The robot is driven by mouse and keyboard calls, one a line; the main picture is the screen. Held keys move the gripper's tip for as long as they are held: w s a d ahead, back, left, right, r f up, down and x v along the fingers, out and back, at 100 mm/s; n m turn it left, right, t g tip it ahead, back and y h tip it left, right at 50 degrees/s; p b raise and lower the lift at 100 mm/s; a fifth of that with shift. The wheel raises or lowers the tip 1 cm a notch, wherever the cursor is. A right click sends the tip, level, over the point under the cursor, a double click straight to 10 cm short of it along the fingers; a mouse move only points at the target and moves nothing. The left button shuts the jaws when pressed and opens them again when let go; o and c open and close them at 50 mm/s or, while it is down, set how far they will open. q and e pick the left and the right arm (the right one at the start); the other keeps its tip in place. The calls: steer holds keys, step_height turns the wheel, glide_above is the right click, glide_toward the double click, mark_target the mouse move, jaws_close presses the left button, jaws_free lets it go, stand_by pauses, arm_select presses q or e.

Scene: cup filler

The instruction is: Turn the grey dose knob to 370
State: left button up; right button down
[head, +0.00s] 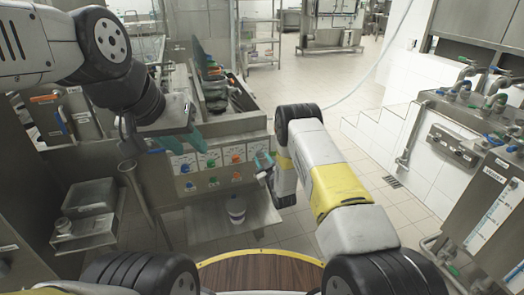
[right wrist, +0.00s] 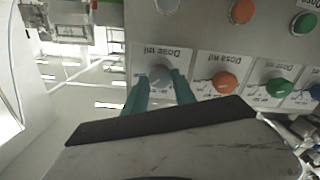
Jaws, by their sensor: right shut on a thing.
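The grey dose knob (right wrist: 160,75) is on the front panel, under a white label reading "Dose ml", upside down in the right wrist view. My right gripper (right wrist: 161,88) has its teal fingers on either side of this knob and is shut on it. The scale numbers are too small to read. In the head view my right gripper (head: 264,162) is at the panel's right end and hides the grey knob. My left gripper (head: 176,145) hangs in front of the panel's left part, its teal fingertips apart and empty.
Orange (right wrist: 226,82) and green (right wrist: 279,88) dose knobs sit beside the grey one, with a row of coloured buttons nearby. A sink unit with taps (head: 470,85) is at right.

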steer(key=shift+n, duration=0.3)
steer(key=c, duration=1)
jaws_free()
steer(key=v, duration=0.8)
